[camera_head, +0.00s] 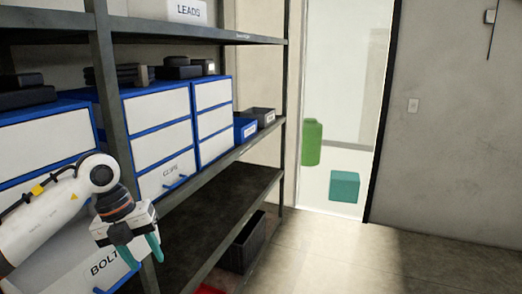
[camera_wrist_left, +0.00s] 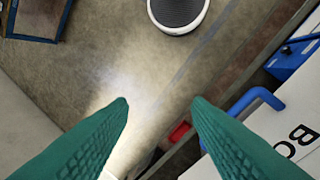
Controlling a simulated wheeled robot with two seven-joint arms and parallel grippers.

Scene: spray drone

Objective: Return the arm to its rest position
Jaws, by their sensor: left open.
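My left arm (camera_head: 48,213) reaches in from the lower left in the head view. My left gripper (camera_head: 145,262) points down in front of the drawer marked "BOLT" (camera_head: 82,276), whose label is partly cut off or covered. In the left wrist view its two teal fingers (camera_wrist_left: 160,102) stand well apart with nothing between them. The blue handle (camera_wrist_left: 258,100) of the drawer is right of the fingers, and I see no contact. My right gripper is not in view.
A dark metal shelf unit (camera_head: 108,95) holds white drawers with blue frames close beside my left arm. A dark crate (camera_head: 243,242) is low on the shelf. Open floor (camera_head: 350,258) lies to the right. A green cylinder (camera_head: 311,142) and a teal box (camera_head: 344,186) show through the doorway.

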